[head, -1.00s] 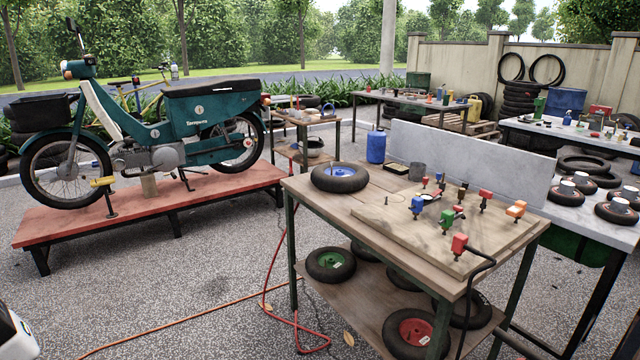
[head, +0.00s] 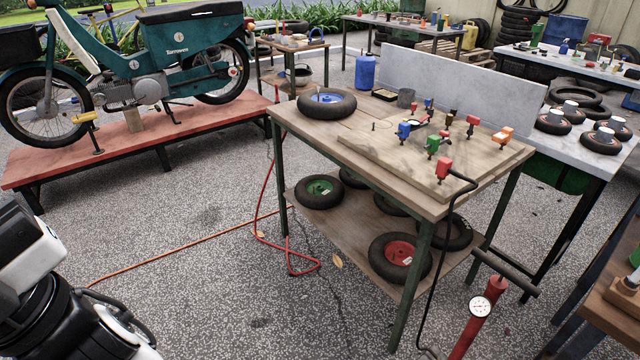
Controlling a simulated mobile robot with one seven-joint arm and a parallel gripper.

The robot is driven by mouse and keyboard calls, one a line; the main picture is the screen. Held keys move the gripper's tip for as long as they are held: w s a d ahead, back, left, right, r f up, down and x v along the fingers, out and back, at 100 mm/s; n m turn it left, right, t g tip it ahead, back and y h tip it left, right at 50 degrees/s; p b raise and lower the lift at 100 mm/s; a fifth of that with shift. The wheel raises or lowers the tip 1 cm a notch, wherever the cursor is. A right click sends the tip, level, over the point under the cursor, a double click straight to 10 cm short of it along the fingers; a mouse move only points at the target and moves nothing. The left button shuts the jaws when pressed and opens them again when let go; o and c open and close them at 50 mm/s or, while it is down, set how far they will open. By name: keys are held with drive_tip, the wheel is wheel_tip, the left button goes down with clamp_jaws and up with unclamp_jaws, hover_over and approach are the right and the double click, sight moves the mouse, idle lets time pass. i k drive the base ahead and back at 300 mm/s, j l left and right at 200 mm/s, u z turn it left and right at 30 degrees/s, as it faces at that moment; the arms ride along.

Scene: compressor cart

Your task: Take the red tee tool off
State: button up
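Several small tools with coloured heads stand on a wooden board (head: 375,150) on the workbench. One red-headed tool (head: 443,170) is at the board's front right corner, with a black hose running from it. I cannot tell which red one is the tee tool. My gripper is not in view; only white and black links of my arm show at lower left.
A wheel with a blue hub (head: 327,103) lies on the bench's left end. A red pump with a gauge (head: 480,306) stands at the front right. A red hose (head: 262,205) lies on the gravel left of the bench. Open gravel lies in front. A teal moped (head: 150,60) stands behind left.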

sight(473, 121)
drive_tip(key=i+l, duration=0.35)
drive_tip(key=l, duration=0.15)
drive_tip(key=i+l+z, duration=0.1)
drive_tip(key=i+l, duration=0.2)
drive_tip(key=l, duration=0.2)
